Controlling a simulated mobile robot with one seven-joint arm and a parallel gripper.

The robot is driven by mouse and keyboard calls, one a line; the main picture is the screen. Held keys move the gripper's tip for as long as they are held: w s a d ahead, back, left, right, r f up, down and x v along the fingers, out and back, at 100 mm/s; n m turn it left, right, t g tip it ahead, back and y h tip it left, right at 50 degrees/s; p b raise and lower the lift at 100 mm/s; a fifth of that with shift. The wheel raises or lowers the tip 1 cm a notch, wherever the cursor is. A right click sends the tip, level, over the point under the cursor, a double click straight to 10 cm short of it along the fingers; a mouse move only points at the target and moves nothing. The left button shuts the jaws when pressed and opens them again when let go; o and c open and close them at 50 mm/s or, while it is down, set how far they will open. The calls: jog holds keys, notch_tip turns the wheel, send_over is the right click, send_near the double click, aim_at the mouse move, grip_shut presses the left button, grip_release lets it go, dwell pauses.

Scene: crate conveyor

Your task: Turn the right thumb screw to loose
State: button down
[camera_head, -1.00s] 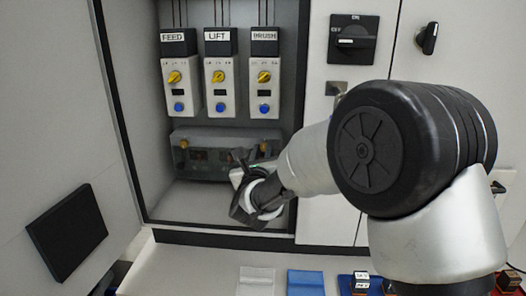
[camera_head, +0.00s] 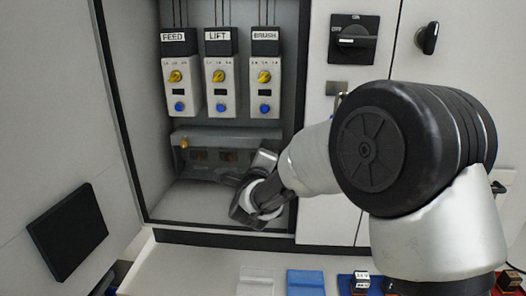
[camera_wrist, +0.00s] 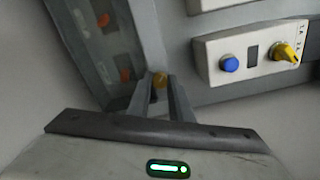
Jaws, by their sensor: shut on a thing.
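The right thumb screw (camera_wrist: 160,79) is a small brass-coloured knob at the edge of the grey cover. My gripper (camera_wrist: 160,88) is shut on it, with a finger on either side. In the head view my gripper (camera_head: 262,170) is at the cover's right end and hides this screw. The left thumb screw (camera_head: 184,143) is at the cover's left end, with nothing touching it. The smoky grey cover (camera_head: 212,138) sits low in the cabinet, with reddish parts dimly visible behind it. The screw's turn angle cannot be read.
Above the cover hang the FEED (camera_head: 178,85), LIFT (camera_head: 220,85) and BRUSH (camera_head: 264,85) modules, with yellow knobs and blue buttons. The BRUSH module is close to my gripper. The cabinet's right wall (camera_head: 300,100) is beside my arm. The cabinet floor (camera_head: 190,200) is clear at left.

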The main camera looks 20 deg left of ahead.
jog(key=n+p, duration=0.1)
jog(key=n, duration=1.1)
jog(key=n+p, duration=0.2)
jog(key=n, duration=1)
jog(key=shift+d+f+n, duration=0.1)
jog(key=shift+f+n, duration=0.1)
jog(key=shift+n, duration=0.2)
jog(key=c, duration=1.6)
grip_release()
jog(key=p+v, duration=0.1)
jog(key=v, duration=1.6)
jog(key=shift+s+p, duration=0.25)
jog(key=shift+p, duration=0.15)
